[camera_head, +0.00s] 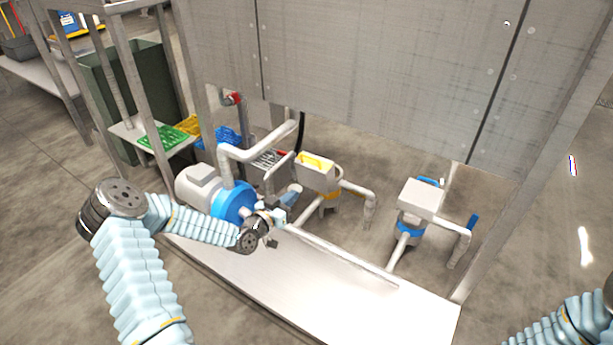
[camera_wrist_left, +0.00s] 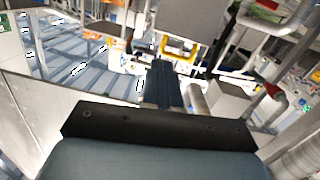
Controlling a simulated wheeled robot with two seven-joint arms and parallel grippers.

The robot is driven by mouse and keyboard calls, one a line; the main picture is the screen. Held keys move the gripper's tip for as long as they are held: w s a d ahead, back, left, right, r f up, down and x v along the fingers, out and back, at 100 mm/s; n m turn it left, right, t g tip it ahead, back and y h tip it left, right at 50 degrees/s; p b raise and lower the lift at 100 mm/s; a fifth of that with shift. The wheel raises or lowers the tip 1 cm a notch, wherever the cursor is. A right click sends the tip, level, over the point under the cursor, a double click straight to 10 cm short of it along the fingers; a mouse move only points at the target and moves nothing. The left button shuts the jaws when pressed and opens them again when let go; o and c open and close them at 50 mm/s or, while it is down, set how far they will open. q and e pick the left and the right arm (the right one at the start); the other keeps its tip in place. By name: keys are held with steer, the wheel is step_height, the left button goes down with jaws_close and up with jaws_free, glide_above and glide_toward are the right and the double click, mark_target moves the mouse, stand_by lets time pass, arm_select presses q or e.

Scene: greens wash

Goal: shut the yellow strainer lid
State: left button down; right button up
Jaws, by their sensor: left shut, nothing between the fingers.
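The yellow strainer (camera_head: 330,198) stands behind the metal shelf, a pale grey boxy body with a yellow band below. Yellow shows at its top, so its lid looks open. In the left wrist view a yellow-edged part (camera_wrist_left: 180,48) shows ahead, with a grey panel above it; I cannot tell the lid's exact angle. My left gripper (camera_head: 278,218) is shut and empty, left of the strainer and nearer me, beside the blue pump. It appears apart from the strainer. In the left wrist view its dark fingers (camera_wrist_left: 163,85) point toward the yellow part. My right gripper is out of view.
A blue-and-grey pump (camera_head: 232,203) with pipes stands left of the strainer. A similar blue-banded strainer (camera_head: 418,200) stands to the right. The metal shelf (camera_head: 330,285) in front is clear.

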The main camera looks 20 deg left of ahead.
arm_select(q)
steer(key=a+r+t, duration=0.1)
steer(key=a+r, duration=0.1)
steer(key=a, duration=0.2)
steer(key=b, duration=0.2)
glide_toward(315, 169)
steer(key=w+a+r, duration=0.1)
steer(key=w+r, duration=0.3)
steer(key=w, duration=0.1)
steer(key=shift+w+y, duration=0.3)
steer(key=shift+w, duration=0.5)
